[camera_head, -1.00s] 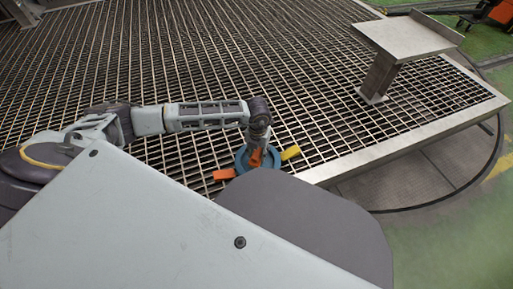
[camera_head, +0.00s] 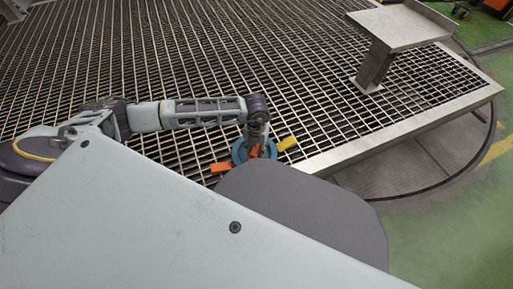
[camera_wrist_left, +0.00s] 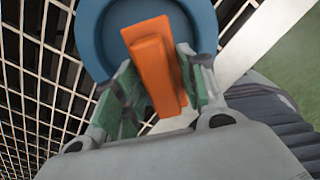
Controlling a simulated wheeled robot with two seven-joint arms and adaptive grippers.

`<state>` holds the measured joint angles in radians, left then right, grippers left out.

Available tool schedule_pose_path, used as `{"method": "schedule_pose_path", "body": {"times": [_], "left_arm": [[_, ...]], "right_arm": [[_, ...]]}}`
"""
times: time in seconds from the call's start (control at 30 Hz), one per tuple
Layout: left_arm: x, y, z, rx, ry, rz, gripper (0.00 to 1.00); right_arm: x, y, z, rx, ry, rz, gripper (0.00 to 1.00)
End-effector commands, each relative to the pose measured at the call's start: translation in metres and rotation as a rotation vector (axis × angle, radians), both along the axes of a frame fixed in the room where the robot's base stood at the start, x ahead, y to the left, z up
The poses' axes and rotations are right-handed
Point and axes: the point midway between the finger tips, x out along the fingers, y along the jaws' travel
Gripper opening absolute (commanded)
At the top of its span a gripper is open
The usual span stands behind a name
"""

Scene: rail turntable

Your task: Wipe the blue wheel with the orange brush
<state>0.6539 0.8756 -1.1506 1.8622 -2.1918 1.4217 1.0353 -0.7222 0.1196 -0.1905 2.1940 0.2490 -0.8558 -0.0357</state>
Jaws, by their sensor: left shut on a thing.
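The blue wheel (camera_head: 239,152) is a round ring low at the centre of the head view, partly hidden by my arm and body. In the left wrist view the wheel (camera_wrist_left: 92,22) curves around behind the brush. The orange brush (camera_wrist_left: 154,70) is a long orange block between the fingers of my left gripper (camera_wrist_left: 158,82), which is shut on it. The brush overlaps the wheel in that view; I cannot tell whether they touch. In the head view my left gripper (camera_head: 257,146) is over the wheel. My right gripper is not in view.
An orange piece (camera_head: 220,167) lies left of the wheel and a yellow piece (camera_head: 287,143) lies right of it. Metal grating (camera_head: 200,65) with a pale steel edge (camera_head: 400,132) spreads around. A metal stand (camera_head: 380,55) rises at the upper right.

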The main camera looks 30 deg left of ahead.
Motion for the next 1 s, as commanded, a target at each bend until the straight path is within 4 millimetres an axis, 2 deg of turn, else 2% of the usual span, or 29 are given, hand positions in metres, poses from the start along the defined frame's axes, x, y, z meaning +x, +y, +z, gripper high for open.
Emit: {"method": "schedule_pose_path", "body": {"times": [0.7,1.0], "left_arm": [[0.026,0.029,-0.002,0.001,0.000,0.003,0.22],[0.031,0.036,-0.003,0.001,0.000,0.001,0.22]], "right_arm": [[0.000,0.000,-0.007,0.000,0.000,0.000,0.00],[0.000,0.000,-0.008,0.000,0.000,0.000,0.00]]}}
